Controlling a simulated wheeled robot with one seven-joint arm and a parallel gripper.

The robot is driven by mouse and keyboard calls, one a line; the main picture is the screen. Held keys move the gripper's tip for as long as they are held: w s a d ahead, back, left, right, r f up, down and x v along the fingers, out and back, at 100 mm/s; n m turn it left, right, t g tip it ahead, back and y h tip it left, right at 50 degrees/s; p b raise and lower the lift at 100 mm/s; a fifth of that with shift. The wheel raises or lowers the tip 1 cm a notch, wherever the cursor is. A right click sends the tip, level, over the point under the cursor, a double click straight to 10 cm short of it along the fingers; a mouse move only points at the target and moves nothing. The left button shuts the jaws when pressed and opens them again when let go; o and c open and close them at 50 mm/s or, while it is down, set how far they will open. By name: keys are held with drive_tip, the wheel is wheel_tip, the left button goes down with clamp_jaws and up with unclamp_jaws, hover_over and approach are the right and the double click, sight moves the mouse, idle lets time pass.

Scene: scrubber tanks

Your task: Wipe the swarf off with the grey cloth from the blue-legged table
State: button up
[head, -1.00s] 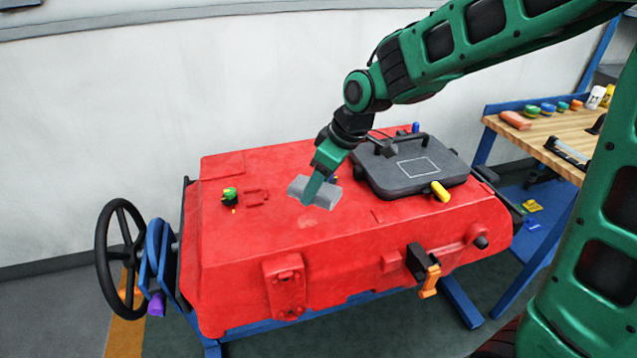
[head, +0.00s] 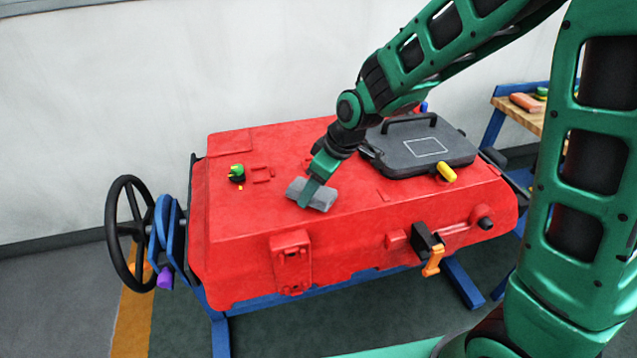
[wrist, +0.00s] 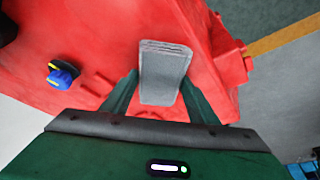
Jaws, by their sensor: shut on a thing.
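My gripper (head: 308,192) is shut on the grey cloth (head: 325,198), a folded block-shaped pad. It is over the top of the red tank (head: 245,220), near the middle. The cloth appears at or just above the surface; I cannot tell whether it touches. In the wrist view the cloth (wrist: 163,75) lies between the two green fingers, with red casing behind it. The blue-legged table (head: 530,115) with a wooden top stands at the far right, mostly hidden behind my own green body.
A dark grey hatch lid (head: 420,150) with a handle and a yellow knob (head: 446,171) rises right of the cloth. A green knob (head: 237,172) stands to the left. A black handwheel (head: 128,220) and an orange-handled latch (head: 432,262) stick out from the tank.

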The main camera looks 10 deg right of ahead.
drive_tip(key=shift+a, duration=0.25)
drive_tip(key=shift+a+r, duration=0.1)
drive_tip(key=shift+a, duration=0.2)
drive_tip(key=shift+s+a+f, duration=0.15)
drive_tip(key=shift+a+f, duration=0.05)
drive_tip(key=shift+a, duration=0.05)
drive_tip(key=shift+r, duration=0.15)
drive_tip(key=shift+d, duration=0.2)
drive_tip(key=shift+w+d, duration=0.15)
drive_tip(key=shift+d, duration=0.8)
drive_tip(key=shift+w+d, duration=0.15)
drive_tip(key=shift+d, duration=0.8)
drive_tip(key=shift+a+r, duration=0.1)
drive_tip(key=shift+r, duration=3.95)
